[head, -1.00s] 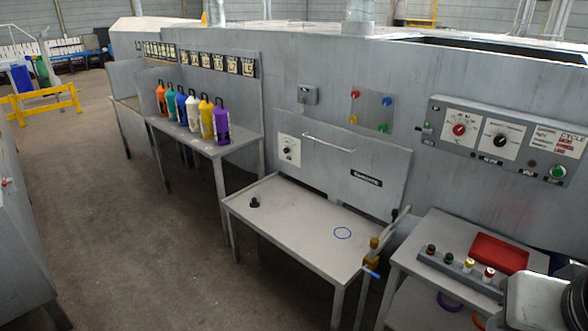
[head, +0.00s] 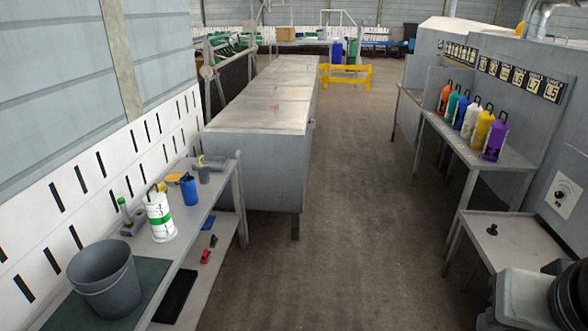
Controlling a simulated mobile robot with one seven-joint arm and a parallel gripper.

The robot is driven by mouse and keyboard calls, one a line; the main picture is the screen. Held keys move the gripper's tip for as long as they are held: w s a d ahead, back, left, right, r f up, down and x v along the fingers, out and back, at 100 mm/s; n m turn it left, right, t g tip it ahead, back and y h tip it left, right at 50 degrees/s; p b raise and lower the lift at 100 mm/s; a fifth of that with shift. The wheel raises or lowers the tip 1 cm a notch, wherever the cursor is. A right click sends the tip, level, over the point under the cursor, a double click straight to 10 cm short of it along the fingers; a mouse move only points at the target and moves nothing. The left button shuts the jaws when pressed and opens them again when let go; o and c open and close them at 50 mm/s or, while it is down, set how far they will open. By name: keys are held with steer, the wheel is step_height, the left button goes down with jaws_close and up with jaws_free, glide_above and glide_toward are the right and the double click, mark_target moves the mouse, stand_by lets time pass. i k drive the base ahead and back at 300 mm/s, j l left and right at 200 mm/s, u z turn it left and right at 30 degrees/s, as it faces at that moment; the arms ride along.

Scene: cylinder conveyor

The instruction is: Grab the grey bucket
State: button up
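The grey bucket (head: 106,281) stands upright at the lower left of the head view, on a dark green mat (head: 150,277) on the left workbench. Its open top faces up and it looks empty as far as I can see inside. Part of my arm shows at the lower right corner, far from the bucket. My gripper's fingers are not in view.
A white canister with a green band (head: 160,218) and a blue cup (head: 189,190) stand behind the bucket on the bench (head: 214,203). A long grey cabinet (head: 262,150) lies beyond. Coloured bottles (head: 470,120) line the right table. The aisle floor (head: 345,220) between is clear.

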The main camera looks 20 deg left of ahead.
mark_target(104, 272)
steer(key=u, duration=2.4)
steer(key=i+l+u, duration=0.3)
steer(key=i+l, duration=0.2)
steer(key=i, duration=0.25)
steer(key=i+l+u, duration=0.25)
steer(key=i+l, duration=0.4)
steer(key=i, duration=0.1)
